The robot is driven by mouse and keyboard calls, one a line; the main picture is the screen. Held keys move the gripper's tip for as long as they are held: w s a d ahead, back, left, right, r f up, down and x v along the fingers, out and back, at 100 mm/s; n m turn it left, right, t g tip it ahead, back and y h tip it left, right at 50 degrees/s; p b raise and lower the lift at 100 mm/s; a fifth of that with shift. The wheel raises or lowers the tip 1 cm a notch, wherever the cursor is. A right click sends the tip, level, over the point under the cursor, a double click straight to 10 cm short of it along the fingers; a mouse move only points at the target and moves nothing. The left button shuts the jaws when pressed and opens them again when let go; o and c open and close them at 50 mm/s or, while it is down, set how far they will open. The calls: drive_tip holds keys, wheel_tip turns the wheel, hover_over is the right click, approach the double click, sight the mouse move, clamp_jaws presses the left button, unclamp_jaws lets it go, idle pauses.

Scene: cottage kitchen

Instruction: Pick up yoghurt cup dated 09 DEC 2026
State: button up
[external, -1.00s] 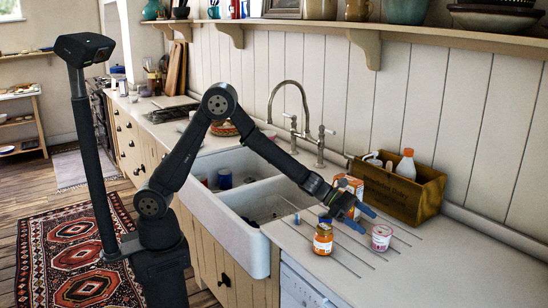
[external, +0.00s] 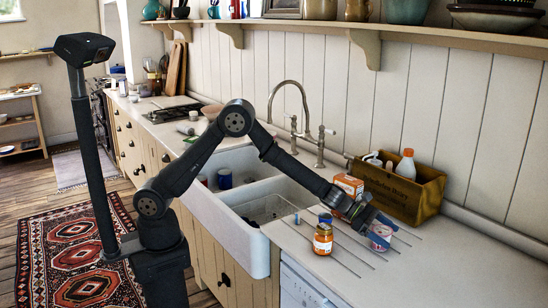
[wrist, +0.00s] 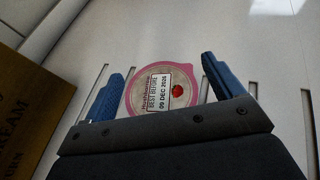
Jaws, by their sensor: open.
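The yoghurt cup (external: 380,237) stands upright on the grooved counter, white with a pink band. In the wrist view its round lid (wrist: 163,89) has a pink rim, a red picture and a label reading "BEST BEFORE 09 DEC 2026". My gripper (external: 380,233) is at the cup, with its blue fingers open. In the wrist view my gripper (wrist: 165,88) has one finger on each side of the lid, with a gap visible on both sides. In the external view the fingers partly hide the cup.
An orange jar (external: 323,239) stands close to the left of the cup. An orange-and-white carton (external: 348,185) and a wooden crate (external: 428,197) with bottles stand behind. The sink (external: 240,218) lies to the left. The counter (external: 460,268) is clear on the right.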

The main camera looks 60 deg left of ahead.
drive_tip(key=c, duration=1.2)
drive_tip(key=shift+o, duration=0.2)
drive_tip(key=shift+r, duration=0.15)
